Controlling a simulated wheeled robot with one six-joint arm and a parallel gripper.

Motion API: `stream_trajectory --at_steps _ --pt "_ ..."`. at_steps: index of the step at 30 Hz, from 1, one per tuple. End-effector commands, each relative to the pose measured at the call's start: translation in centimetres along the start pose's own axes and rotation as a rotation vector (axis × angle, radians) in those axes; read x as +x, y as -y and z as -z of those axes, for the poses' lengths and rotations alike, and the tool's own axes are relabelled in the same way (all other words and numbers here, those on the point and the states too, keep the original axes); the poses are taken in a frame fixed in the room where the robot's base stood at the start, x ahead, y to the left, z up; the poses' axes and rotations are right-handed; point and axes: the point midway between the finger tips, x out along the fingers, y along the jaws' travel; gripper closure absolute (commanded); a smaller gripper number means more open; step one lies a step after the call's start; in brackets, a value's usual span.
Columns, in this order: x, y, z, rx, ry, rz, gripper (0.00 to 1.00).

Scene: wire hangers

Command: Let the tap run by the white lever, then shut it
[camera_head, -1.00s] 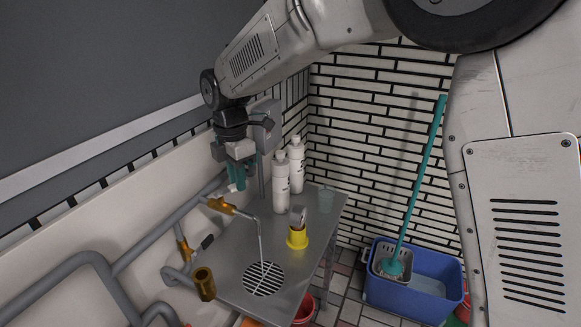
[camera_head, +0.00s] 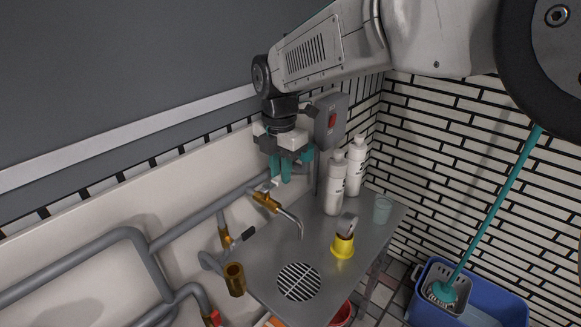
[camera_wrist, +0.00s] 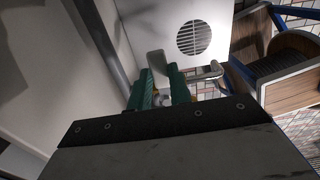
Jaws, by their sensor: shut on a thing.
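The brass tap (camera_head: 265,201) is on the wall pipe, with a curved metal spout (camera_head: 292,217) over the steel counter (camera_head: 262,258). No water stream shows below the spout now. The white lever (camera_head: 276,181) is on top of the tap, just under my gripper (camera_head: 281,178). My gripper's teal fingers are shut on the lever and partly hide it. The round drain grate (camera_head: 298,282) is in the counter below.
Two white bottles (camera_head: 335,183) stand behind the tap, near a grey switch box (camera_head: 331,120). Grey pipes (camera_head: 95,255) run along the wall. A blue mop bucket (camera_head: 480,300) is at lower right.

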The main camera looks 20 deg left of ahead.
Motion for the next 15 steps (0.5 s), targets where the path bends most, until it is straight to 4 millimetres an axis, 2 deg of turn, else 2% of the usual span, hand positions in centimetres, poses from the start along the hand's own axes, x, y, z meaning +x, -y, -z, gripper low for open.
stream_trajectory --at_steps 8,9,10,11,15 --pt "-0.32 -0.22 -0.11 -0.001 0.005 -0.010 1.00" --pt "-0.32 -0.22 -0.11 -0.001 0.005 -0.010 0.69" --pt "-0.31 -0.21 -0.11 -0.001 0.005 -0.010 0.61" --pt "-0.29 -0.19 -0.11 -0.001 0.004 -0.009 0.58" --pt "-0.18 -0.07 -0.13 0.001 0.003 -0.006 0.58"
